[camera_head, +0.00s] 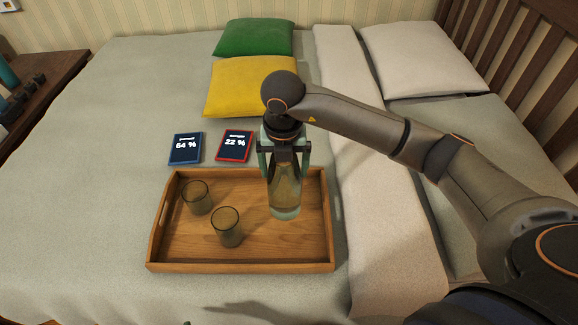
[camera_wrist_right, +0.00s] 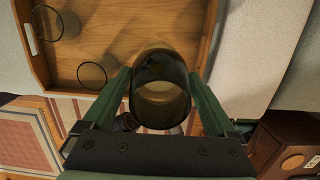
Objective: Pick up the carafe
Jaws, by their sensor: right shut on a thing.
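The carafe (camera_head: 285,195) is a tall, see-through, smoky glass vessel, upright over the right part of the wooden tray (camera_head: 240,267). My right gripper (camera_head: 285,152) comes down from above and is shut on its upper part, one finger on each side. In the right wrist view, the carafe's round opening (camera_wrist_right: 160,88) sits between the green fingers of the gripper (camera_wrist_right: 158,103). I cannot tell whether the carafe's base touches the tray. My left gripper is not in view.
Two glasses (camera_head: 197,197) (camera_head: 227,228) stand on the tray left of the carafe. Yellow (camera_head: 250,87) and green (camera_head: 252,38) cushions lie farther back. The bed's left side is clear.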

